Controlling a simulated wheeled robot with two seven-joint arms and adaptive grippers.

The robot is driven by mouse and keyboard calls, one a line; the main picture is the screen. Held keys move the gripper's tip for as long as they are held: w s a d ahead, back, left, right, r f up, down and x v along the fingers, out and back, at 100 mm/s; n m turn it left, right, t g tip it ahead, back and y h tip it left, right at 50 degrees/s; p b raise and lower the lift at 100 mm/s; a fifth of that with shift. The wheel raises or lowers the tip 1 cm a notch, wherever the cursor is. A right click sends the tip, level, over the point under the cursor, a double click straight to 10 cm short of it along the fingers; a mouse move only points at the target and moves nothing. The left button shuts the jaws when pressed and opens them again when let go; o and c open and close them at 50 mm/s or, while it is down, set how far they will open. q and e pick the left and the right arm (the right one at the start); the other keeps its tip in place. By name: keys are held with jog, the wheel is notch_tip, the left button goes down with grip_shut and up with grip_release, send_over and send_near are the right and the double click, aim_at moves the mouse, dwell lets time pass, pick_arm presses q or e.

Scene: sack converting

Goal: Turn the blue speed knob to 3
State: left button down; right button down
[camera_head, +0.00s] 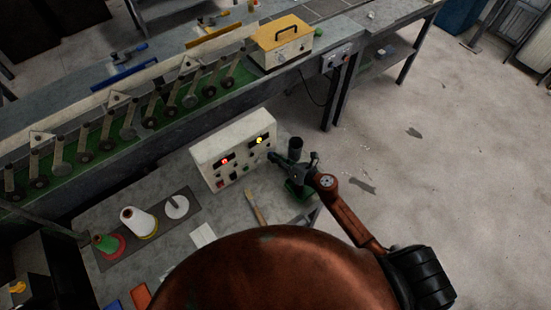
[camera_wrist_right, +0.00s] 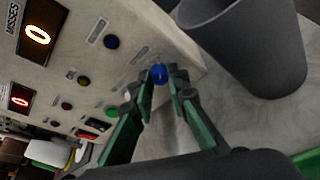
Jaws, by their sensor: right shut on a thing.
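The control box (camera_head: 228,148) is a cream panel with lit displays, knobs and buttons, standing on the grey table. In the right wrist view a blue knob (camera_wrist_right: 158,74) sits near the panel's right edge, between the fingertips of my right gripper (camera_wrist_right: 164,78). The fingers are closed in on the knob from both sides. In the head view my right gripper (camera_head: 272,158) is at the right end of the panel and hides the knob. The knob's pointer and scale marks are too small to read. My left gripper is not in view.
A dark grey cup (camera_wrist_right: 245,45) stands close to the right of the gripper. A brush (camera_head: 256,208) lies in front of the panel. Thread cones (camera_head: 140,222) stand on a dark strip at left.

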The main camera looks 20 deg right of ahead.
jog(key=shift+w+d, duration=0.1)
dwell(0.3)
jog(key=c, duration=1.8)
grip_release()
jog(key=shift+c, duration=0.2)
jog(key=v, duration=1.2)
